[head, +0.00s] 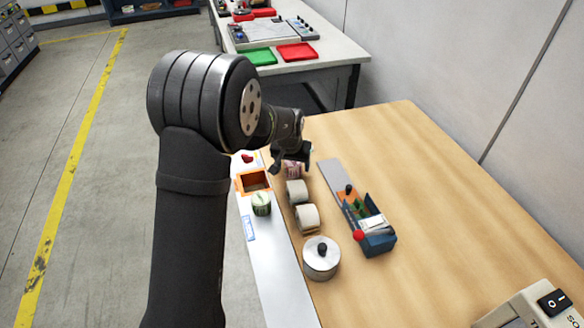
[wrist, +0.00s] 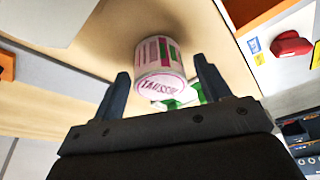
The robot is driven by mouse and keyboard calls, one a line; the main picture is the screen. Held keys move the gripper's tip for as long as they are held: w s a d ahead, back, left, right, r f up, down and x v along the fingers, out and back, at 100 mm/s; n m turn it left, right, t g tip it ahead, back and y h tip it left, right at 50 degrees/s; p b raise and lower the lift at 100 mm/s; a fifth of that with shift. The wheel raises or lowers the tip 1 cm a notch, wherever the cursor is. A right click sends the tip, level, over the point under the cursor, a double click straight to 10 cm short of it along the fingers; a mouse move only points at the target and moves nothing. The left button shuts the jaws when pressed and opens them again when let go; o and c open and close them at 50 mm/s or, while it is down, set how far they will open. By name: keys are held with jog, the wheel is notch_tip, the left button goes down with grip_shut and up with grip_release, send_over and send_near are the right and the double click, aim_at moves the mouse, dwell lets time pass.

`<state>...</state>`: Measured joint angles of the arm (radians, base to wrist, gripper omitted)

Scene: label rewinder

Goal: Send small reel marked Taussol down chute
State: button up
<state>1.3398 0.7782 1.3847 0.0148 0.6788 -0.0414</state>
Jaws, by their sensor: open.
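The small reel marked Taussol (wrist: 158,68) is white with pink and green stripes and a pink oval label. In the wrist view it stands between the fingers of my gripper (wrist: 163,88), which is open, with gaps showing on both sides. In the head view the reel (head: 292,169) is partly hidden under my gripper (head: 290,165) at the far end of a row of reels. The chute appears to be the orange-framed square opening (head: 253,181) in the white strip, left of the reel; it also shows at the wrist view's top right (wrist: 250,12).
Two pale reels (head: 301,202) stand in the row nearer me. A green-striped reel (head: 261,203) sits on the white strip. A round lidded tin (head: 321,258) and a blue device with a red knob (head: 370,230) stand nearby. A red button (wrist: 291,44) is beside the opening.

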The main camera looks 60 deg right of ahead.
jog(key=c, duration=0.7)
jog(key=shift+r, duration=3.05)
jog(key=w+a+r, duration=0.1)
jog(key=w+a, duration=0.7)
jog(key=shift+w+a+f, duration=0.1)
jog(key=shift+a+f, duration=0.05)
jog(key=shift+f, duration=0.7)
jog(key=shift+w+a+f, duration=0.1)
jog(key=shift+w+f, duration=0.05)
jog(key=shift+f, duration=0.7)
jog(key=shift+w+a+f, duration=0.1)
jog(key=shift+a+f, duration=0.05)
jog(key=shift+f, duration=0.7)
